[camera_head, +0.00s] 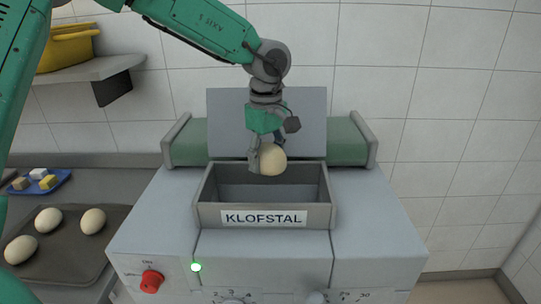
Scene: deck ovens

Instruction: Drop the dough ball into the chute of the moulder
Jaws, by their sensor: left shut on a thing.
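A pale dough ball (273,160) is held in my left gripper (267,158), whose arm comes in from the upper left. The gripper is shut on the ball, with one finger showing on the ball's left side. The ball appears above the back part of the open chute (318,215) of the moulder (150,215). The chute is a grey rectangular box with a KLOFSTAL label on its front, and no dough shows in it. My right gripper is not in view.
A grey upright plate (225,125) and a green roller or belt (345,140) stand behind the chute. A dark tray (60,262) with several dough balls lies at the left. A blue plate (52,187) holds small cubes. A yellow pot (68,48) sits on a wall shelf (100,68).

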